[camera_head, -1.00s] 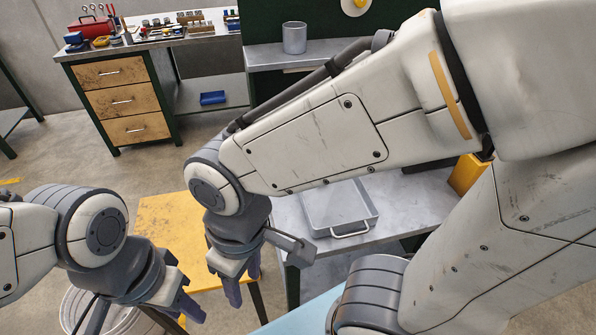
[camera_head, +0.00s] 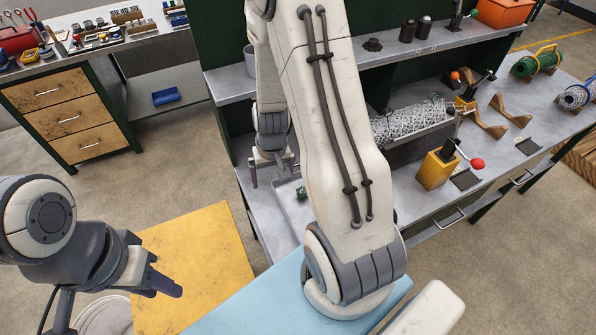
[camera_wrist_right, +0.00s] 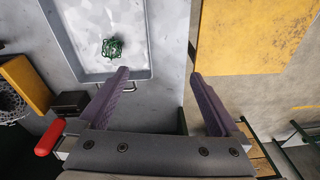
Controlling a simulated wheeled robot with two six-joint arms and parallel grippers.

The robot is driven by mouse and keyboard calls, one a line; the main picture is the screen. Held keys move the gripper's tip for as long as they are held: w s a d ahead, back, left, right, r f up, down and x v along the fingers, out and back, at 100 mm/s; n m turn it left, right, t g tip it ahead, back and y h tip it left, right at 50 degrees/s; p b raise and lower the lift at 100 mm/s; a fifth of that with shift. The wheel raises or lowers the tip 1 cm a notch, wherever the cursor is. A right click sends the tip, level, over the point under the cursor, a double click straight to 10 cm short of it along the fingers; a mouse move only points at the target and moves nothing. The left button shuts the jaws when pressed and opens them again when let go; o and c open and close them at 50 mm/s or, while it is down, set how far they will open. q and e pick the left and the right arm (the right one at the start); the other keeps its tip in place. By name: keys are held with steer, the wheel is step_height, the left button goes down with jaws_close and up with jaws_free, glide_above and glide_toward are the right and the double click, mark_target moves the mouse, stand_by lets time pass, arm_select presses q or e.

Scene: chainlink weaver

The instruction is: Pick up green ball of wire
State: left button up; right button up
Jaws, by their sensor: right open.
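The green ball of wire (camera_head: 301,193) lies in a shallow grey metal tray (camera_head: 285,187) on the workbench. My right arm partly covers the tray in the head view. In the right wrist view the green ball of wire (camera_wrist_right: 112,48) sits inside the tray (camera_wrist_right: 148,30), up and left of my fingers. My right gripper (camera_head: 271,172) is open and empty, and its fingers (camera_wrist_right: 159,77) are apart from the ball. My left gripper (camera_head: 163,283) hangs at the lower left over the yellow table, away from the ball; its jaw opening is unclear.
A yellow table (camera_head: 205,255) stands left of the workbench (camera_head: 415,195). A yellow block tool with a red knob (camera_head: 437,168), a bin of wire mesh (camera_head: 410,122) and a green spool (camera_head: 537,63) are on the bench. A drawer cabinet (camera_head: 70,105) stands at the far left.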

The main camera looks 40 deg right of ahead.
steer(key=s+d+m, duration=0.1)
steer(key=d, duration=0.1)
steer(key=d+f+m+p, duration=0.1)
steer(key=d, duration=0.2)
steer(key=s+d+f+p, duration=0.1)
steer(key=d, duration=0.2)
steer(key=shift+s+f+m+h, duration=0.15)
steer(key=shift+s+m+h, duration=0.15)
steer(key=shift+m+h, duration=0.1)
steer(key=f, duration=0.2)
steer(key=d+f+b, duration=0.1)
steer(key=f, duration=0.1)
steer(key=shift+w+f, duration=0.1)
steer(key=shift+f, duration=0.7)
steer(key=shift+w+f+p, duration=0.15)
steer(key=shift+f+p, duration=0.25)
steer(key=shift+f, duration=0.2)
steer(key=f, duration=0.1)
steer(key=f+p, duration=0.1)
steer(key=f, duration=0.1)
steer(key=shift+w+d, duration=0.2)
steer(key=shift+w, duration=0.1)
steer(key=shift+f, duration=0.4)
steer(key=c, duration=1.5)
arm_select(q)
step_height(320, 180, up, 4)
steer(key=shift+a+r, duration=0.1)
steer(key=shift+r, duration=0.15)
arm_select(e)
steer(key=shift+o, duration=0.2)
